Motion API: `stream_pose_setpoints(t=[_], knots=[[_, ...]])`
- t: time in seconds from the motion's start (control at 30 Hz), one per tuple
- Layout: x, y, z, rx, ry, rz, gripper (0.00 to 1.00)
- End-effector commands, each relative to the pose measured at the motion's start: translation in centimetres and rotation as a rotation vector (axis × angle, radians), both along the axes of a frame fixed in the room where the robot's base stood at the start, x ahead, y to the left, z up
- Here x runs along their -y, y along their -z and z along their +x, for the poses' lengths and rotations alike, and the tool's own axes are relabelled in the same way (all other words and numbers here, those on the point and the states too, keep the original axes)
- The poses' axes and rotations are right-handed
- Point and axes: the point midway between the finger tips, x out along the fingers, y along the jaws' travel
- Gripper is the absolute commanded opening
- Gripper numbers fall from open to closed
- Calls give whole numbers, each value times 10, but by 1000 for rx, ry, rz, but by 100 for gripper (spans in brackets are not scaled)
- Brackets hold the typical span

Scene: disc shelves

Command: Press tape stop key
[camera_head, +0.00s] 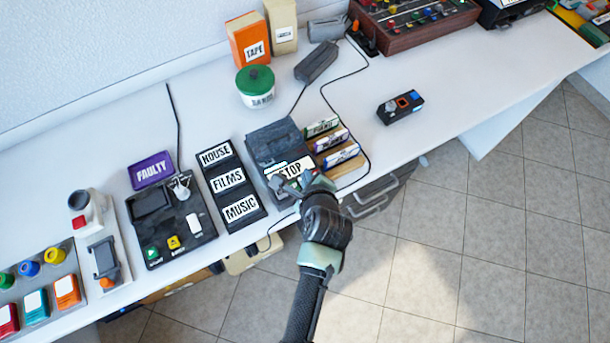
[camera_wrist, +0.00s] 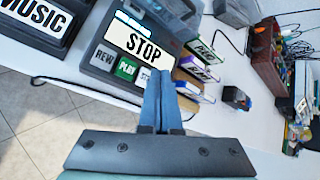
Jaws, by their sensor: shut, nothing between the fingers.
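The tape machine (camera_head: 272,143) is a dark grey box on the white counter. A large white STOP label stands on it (camera_wrist: 140,41). In the wrist view a row of keys lies in front of that label: a pale REW key (camera_wrist: 104,56), a green PLAY key (camera_wrist: 127,68) and a pale stop key (camera_wrist: 143,77). My gripper (camera_wrist: 160,74) is shut and empty, its blue fingertips at the right side of the stop key and partly covering it. I cannot tell whether they touch it.
A rack of HOUSE, FILMS and MUSIC labels (camera_head: 230,182) stands left of the machine. Labelled cassettes (camera_head: 328,143) stand close on its right. A black cable (camera_head: 345,80) runs over the counter. Further right lies a small black device (camera_head: 400,106), with clear counter around it.

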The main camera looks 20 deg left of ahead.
Motion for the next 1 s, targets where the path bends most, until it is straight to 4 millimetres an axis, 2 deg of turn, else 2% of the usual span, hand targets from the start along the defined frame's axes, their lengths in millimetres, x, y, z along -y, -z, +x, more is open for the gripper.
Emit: stream_pose_setpoints(t=[0.27, 0.8, 1.0], knots=[[0, -2, 0, 0, 0, 0, 0], [0, -49, 0, 0, 1, 1, 0], [0, -50, 0, 1, 1, 0, 0]])
